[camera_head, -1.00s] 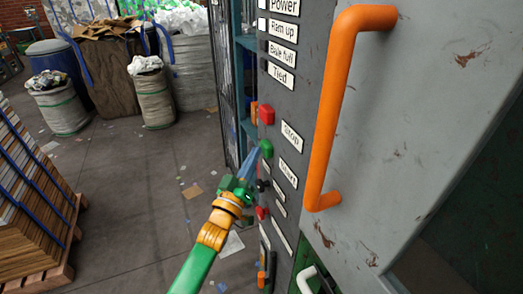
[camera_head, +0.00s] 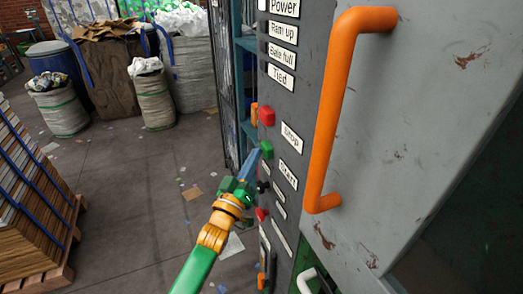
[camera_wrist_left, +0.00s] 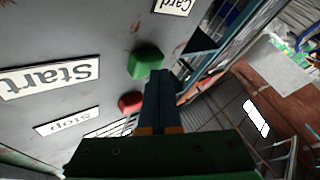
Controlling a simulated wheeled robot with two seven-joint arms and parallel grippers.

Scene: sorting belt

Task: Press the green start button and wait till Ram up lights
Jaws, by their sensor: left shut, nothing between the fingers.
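The green start button (camera_head: 266,150) sticks out from the grey panel's left edge, beside the Start label (camera_head: 287,175). It also shows in the left wrist view (camera_wrist_left: 146,61). My left gripper (camera_head: 252,163) is shut and empty, its tips just short of the button with a small gap. In the wrist view the closed fingers (camera_wrist_left: 158,78) point up beside the button. The Ram up label (camera_head: 283,32) is near the panel top. The small lamp beside it looks dark, but I cannot tell for sure. My right gripper is not in view.
A red button (camera_head: 266,115) sits above the green one, and another red control (camera_head: 262,214) is below. An orange handle (camera_head: 333,110) stands out right of the panel. Bales on a pallet (camera_head: 30,190) are at left, sacks (camera_head: 153,100) behind.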

